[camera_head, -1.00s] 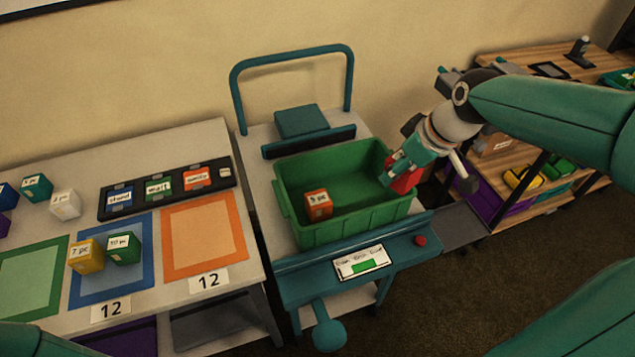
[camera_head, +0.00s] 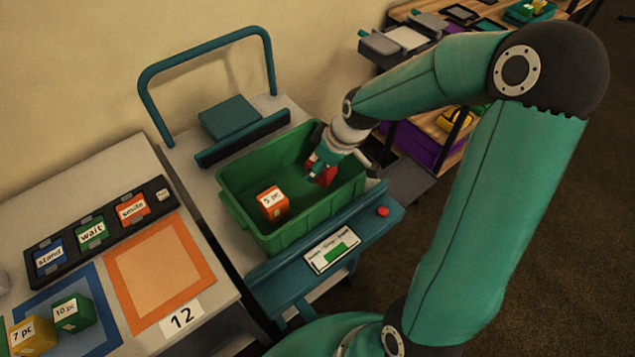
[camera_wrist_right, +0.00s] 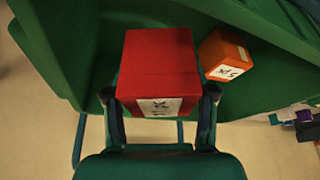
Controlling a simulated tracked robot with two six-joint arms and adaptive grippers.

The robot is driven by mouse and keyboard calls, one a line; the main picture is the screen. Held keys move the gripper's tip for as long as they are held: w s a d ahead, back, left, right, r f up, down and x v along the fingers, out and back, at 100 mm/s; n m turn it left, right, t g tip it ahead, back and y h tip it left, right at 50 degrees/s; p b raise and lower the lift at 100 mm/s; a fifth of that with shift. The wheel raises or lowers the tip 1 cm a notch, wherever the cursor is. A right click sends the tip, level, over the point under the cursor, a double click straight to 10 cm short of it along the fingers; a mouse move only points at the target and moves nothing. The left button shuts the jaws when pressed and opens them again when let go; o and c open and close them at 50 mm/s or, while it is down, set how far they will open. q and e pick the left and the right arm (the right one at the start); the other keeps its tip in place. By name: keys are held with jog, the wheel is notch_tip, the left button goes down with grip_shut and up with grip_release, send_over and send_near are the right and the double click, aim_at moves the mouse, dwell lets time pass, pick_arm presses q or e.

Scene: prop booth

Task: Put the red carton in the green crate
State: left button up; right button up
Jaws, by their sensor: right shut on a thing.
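The red carton (camera_wrist_right: 160,65) fills the middle of the right wrist view, with a white label on its near side. My right gripper (camera_wrist_right: 160,108) is shut on it, one finger on each side. In the head view the red carton (camera_head: 325,176) is mostly hidden by my right gripper (camera_head: 318,163), which reaches into the right part of the green crate (camera_head: 308,222). I cannot tell whether the carton touches the crate floor. An orange "5 pc" box (camera_head: 271,203) sits in the crate's left part, apart from the carton. My left gripper is not in view.
The crate stands on a cart with a teal rail (camera_head: 207,37), a front sign (camera_head: 331,249) and a red button (camera_head: 383,211). Left is a table with an orange-framed square (camera_head: 160,270), a card holder (camera_head: 100,232), a yellow box (camera_head: 33,336) and a green box (camera_head: 72,313).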

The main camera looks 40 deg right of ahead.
aim_at(313, 190)
notch_tip(313, 190, down, 8)
jog(key=shift+r, duration=0.25)
jog(key=o, duration=1.2)
jog(key=shift+o, duration=0.2)
jog(key=shift+r, duration=0.1)
jog(key=v, duration=1.2)
jog(key=shift+b, duration=0.35)
jog(key=shift+s, duration=0.15)
